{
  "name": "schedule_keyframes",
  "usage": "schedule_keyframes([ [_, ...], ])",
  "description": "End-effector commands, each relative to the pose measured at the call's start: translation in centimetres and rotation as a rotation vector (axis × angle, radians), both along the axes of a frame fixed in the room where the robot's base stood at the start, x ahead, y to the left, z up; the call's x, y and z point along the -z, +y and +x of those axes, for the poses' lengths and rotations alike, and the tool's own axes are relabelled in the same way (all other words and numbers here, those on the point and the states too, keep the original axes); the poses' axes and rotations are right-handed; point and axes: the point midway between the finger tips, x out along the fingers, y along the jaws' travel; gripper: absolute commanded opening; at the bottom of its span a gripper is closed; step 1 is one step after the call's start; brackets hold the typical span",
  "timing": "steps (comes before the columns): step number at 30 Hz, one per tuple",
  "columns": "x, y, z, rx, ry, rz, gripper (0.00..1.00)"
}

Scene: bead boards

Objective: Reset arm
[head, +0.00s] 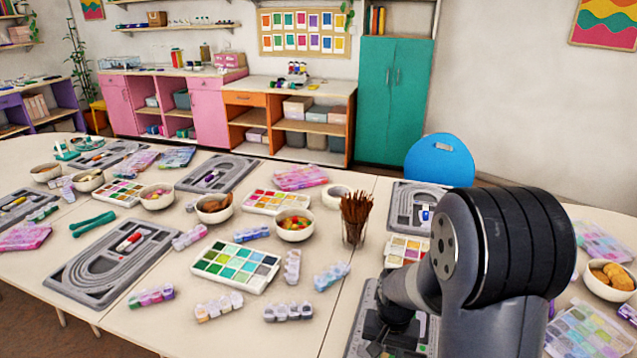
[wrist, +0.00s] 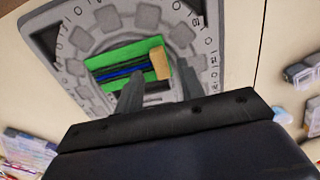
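My gripper (wrist: 157,82) is low over a grey bead board with numbered markings (wrist: 205,50). Its two dark fingers stand apart, with a clear gap between them. A green piece with dark and blue bands (wrist: 122,65) lies in the board's middle, just beyond the fingertips. A tan block (wrist: 159,63) sits at its right end, near the right finger. I see no object gripped. In the head view, my gripper (head: 388,338) is at the bottom, right of centre, over the board (head: 362,318), and my arm hides much of that area.
A cup of brown sticks (head: 354,220) stands behind my gripper. A blue bead box (head: 331,277) lies to its left, and a bead tray (head: 406,249) lies behind it. A bowl of round brown items (head: 611,282) is at right. The table is crowded.

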Motion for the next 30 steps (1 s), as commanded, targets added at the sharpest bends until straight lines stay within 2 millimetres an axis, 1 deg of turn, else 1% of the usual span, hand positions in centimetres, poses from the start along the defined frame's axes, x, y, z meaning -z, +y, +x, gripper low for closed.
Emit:
schedule_keyframes([
  [1, 1.1, 0.0, -0.1, 0.000, 0.005, 0.000, 0.37],
  [5, 3.0, 0.0, -0.1, 0.000, 0.003, 0.000, 0.37],
  [6, 2.9, 0.0, 0.0, 0.000, 0.000, 0.000, 0.37],
  [7, 2.1, 0.0, 0.0, 0.000, -0.002, 0.000, 0.37],
  [9, 1.7, 0.0, 0.1, 0.000, -0.003, 0.000, 0.37],
  [16, 1.0, 0.0, 0.0, 0.000, -0.001, 0.000, 0.37],
  [25, 1.1, 0.0, 0.0, 0.000, 0.000, 0.000, 0.37],
  [29, 2.0, 0.0, -0.1, 0.000, 0.003, 0.000, 0.37],
  [30, 2.6, 0.0, -0.1, 0.000, 0.003, 0.000, 0.37],
])
